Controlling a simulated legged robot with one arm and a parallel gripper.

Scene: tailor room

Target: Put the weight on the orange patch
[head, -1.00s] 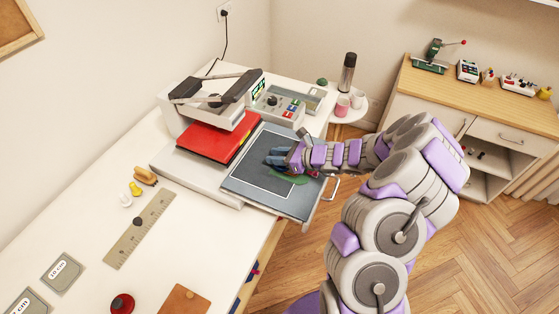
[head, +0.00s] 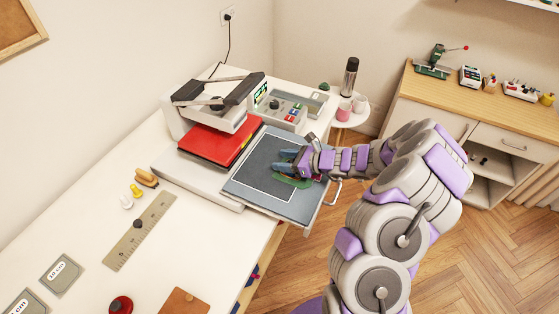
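My gripper (head: 284,161) is over the grey pull-out plate of the heat press. Its two blue-grey fingers look spread apart, and I see nothing held between them. A green flat patch (head: 291,182) lies on the plate just below the gripper, partly hidden by it. An orange-brown flat patch (head: 185,302) lies on the white table at the bottom edge, cut off by the frame. A round red-topped piece (head: 121,305) stands left of it, and a small dark knob (head: 138,224) sits on the ruler. I cannot tell which of these is the weight.
The heat press (head: 215,140) has a red upper block above its plate (head: 262,170). A ruler (head: 140,232), yellow and white small pieces (head: 136,190) and marked cards (head: 61,275) lie on the table. A side table with cups (head: 345,108) stands behind.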

